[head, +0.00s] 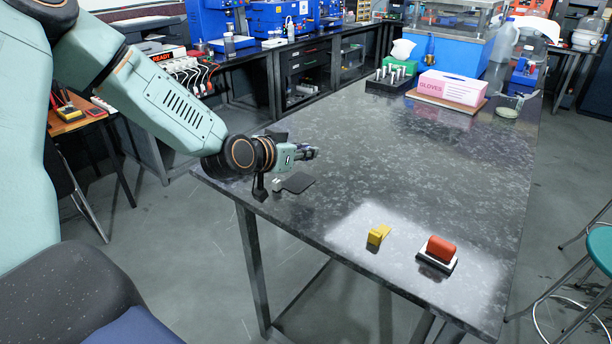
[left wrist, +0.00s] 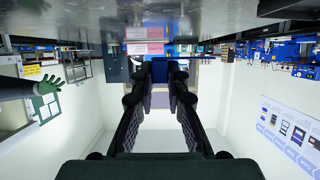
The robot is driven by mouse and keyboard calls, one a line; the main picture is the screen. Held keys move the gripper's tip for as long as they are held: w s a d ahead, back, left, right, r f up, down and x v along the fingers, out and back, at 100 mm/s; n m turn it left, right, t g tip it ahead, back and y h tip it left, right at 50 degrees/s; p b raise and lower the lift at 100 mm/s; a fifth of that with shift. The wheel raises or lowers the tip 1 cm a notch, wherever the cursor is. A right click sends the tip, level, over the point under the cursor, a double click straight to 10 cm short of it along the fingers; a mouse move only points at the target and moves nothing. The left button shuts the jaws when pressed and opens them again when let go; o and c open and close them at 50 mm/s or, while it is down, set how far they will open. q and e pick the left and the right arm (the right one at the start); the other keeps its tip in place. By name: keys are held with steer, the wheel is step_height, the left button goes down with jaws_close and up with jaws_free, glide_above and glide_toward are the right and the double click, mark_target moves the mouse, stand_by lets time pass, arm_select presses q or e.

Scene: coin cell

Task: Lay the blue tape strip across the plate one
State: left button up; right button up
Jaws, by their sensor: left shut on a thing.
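My left gripper (head: 313,153) reaches in over the left edge of the dark table, held level above its top. Its two fingers (left wrist: 160,75) are shut on a small bluish piece, which seems to be the blue tape strip; the fingers hide most of it. A dark, flat, squarish plate (head: 299,183) lies on the table just below the gripper, apart from it. No label on it can be read, so I cannot tell whether it is plate one. A small white piece (head: 277,185) shows beside it. My right gripper is not in view.
A yellow tape dispenser (head: 378,234) and a red-topped block on a black and white base (head: 440,252) stand near the front edge. A pink glove box (head: 452,87), a black rack (head: 391,80) and a glass dish (head: 508,108) stand at the back. The table's middle is clear.

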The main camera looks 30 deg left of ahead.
arm_select(q)
steer(key=shift+w+a+f, duration=0.1)
steer(key=shift+w+f, duration=0.15)
steer(key=shift+f, duration=0.6)
steer(key=f, duration=0.1)
steer(key=f+b, duration=0.1)
steer(key=f, duration=0.1)
steer(key=shift+s+a+f, duration=0.1)
steer(key=shift+s+a, duration=0.05)
steer(key=shift+s, duration=0.1)
steer(key=shift+f, duration=0.1)
steer(key=shift+w+d, duration=0.2)
steer(key=shift+d, duration=0.05)
steer(key=shift+s+a+f+b, duration=0.1)
steer(key=shift+a+f+b, duration=0.15)
steer(key=shift+b, duration=0.15)
steer(key=shift+f, duration=0.1)
steer(key=shift+d, duration=0.15)
